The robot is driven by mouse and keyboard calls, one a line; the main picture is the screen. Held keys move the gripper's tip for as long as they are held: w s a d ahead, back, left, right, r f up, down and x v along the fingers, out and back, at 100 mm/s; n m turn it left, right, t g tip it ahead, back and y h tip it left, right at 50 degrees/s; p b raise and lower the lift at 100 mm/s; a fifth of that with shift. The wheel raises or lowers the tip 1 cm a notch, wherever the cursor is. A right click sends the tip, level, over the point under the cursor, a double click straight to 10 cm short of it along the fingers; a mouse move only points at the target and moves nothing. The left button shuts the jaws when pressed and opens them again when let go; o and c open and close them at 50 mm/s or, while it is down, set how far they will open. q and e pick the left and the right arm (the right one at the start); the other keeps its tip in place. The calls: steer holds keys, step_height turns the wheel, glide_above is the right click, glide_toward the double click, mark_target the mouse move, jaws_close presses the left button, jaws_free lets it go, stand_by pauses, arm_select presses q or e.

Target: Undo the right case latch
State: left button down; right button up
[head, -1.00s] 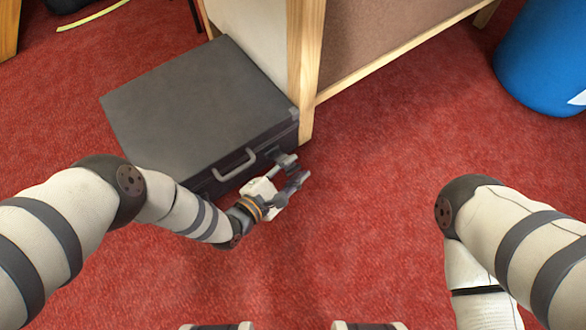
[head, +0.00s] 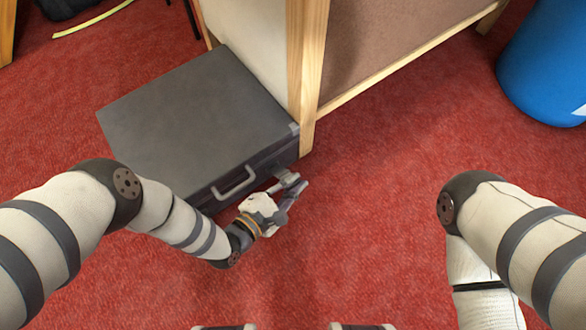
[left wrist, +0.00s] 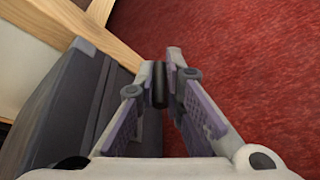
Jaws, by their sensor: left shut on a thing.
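A dark grey case (head: 195,115) lies flat on the floor, its front side with a grey handle (head: 234,183) facing me. My left gripper (head: 295,183) is at the right end of that front side; in the left wrist view (left wrist: 160,85) its fingertips are shut on a small dark piece, the right case latch (left wrist: 159,90). The fingers hide most of the latch, and I cannot tell how far it is turned. The case also fills the left of the wrist view (left wrist: 60,110). My right gripper is out of view.
A wooden post (head: 307,60) of a panelled bench stands right beside the case's far right corner. A blue barrel (head: 545,65) stands at the upper right. The red carpet (head: 390,170) right of the case is clear.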

arm_select(q)
steer(key=shift+w+a+r, duration=0.1)
steer(key=shift+w+r, duration=0.05)
steer(key=shift+w, duration=0.05)
steer(key=c, duration=1.7)
jaws_free()
steer(key=shift+s, duration=0.1)
steer(key=shift+s, duration=0.1)
steer(key=v, duration=1.2)
